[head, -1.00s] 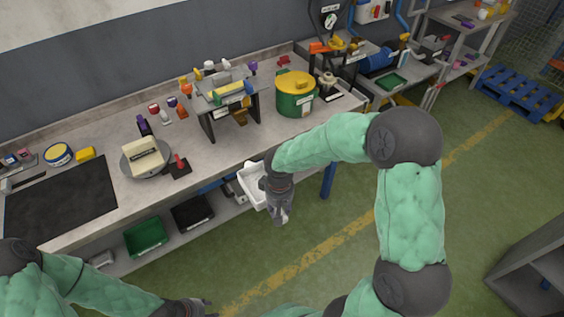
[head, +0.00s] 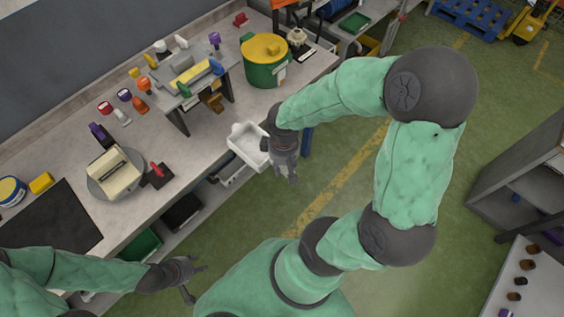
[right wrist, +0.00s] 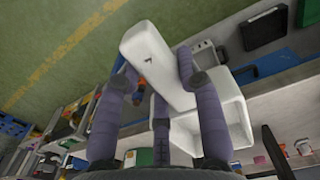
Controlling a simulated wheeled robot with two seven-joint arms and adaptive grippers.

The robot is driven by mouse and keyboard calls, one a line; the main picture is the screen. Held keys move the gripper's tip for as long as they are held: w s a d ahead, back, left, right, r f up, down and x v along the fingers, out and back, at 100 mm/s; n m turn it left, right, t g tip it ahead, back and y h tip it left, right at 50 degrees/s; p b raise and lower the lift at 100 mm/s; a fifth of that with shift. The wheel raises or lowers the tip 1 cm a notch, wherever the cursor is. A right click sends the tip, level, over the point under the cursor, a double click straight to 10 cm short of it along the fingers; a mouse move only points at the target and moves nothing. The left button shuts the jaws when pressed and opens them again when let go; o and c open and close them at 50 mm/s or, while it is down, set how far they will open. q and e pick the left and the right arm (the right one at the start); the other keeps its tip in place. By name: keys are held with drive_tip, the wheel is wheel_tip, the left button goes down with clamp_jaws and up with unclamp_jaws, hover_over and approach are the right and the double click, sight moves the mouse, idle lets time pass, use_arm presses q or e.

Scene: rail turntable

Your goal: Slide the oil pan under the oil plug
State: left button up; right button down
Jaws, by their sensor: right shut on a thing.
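The white oil pan (head: 240,150) is an open, rectangular tray at the bench's front edge in the head view. My right gripper (head: 284,165) is shut on its near right side. The right wrist view shows the pan (right wrist: 237,122) close up, with the fingers (right wrist: 158,80) around a white wall or handle part. A raised stand (head: 180,119) with a yellow-topped part stands on the bench, up and left of the pan. A brown part (head: 213,102) shows under it. I cannot make out the oil plug. My left gripper (head: 192,280) is open and empty at the lower left.
The bench (head: 215,130) has a bare strip between the stand and its front edge. A green pot with a yellow lid (head: 265,70) stands right of the stand. A round plate with a cream block (head: 115,172) and a red-handled tool (head: 157,174) stand to the left.

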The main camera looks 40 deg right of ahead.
sight(246, 139)
drive_tip(key=shift+w, duration=0.1)
drive_tip(key=shift+w+a+f+b, duration=0.1)
drive_tip(key=shift+w+f+b, duration=0.5)
drive_tip(key=shift+w, duration=0.25)
drive_tip(key=shift+w+a+f+b, duration=0.1)
drive_tip(key=shift+w+f+b, duration=0.2)
drive_tip(key=shift+w, duration=0.4)
drive_tip(key=shift+w+f+b, duration=0.3)
drive_tip(key=shift+w+b, duration=0.05)
drive_tip(key=shift+w, duration=0.3)
drive_tip(key=shift+w+a+f+b, duration=0.1)
drive_tip(key=shift+w+f+b, duration=0.2)
drive_tip(key=shift+w, duration=0.4)
drive_tip(key=shift+w+a+f, duration=0.1)
drive_tip(key=shift+w+f, duration=0.05)
drive_tip(key=shift+w, duration=1.45)
drive_tip(key=shift+w+a+f, duration=0.1)
drive_tip(key=shift+w+f, duration=0.05)
drive_tip(key=shift+w, duration=1.4)
drive_tip(key=shift+w+a, duration=0.15)
drive_tip(key=shift+w, duration=2.2)
drive_tip(key=shift+r, duration=0.1)
drive_tip(key=shift+f+b, duration=0.45)
drive_tip(key=shift+f, duration=0.1)
drive_tip(key=c, duration=0.7)
unclamp_jaws()
drive_tip(key=shift+c, duration=0.2)
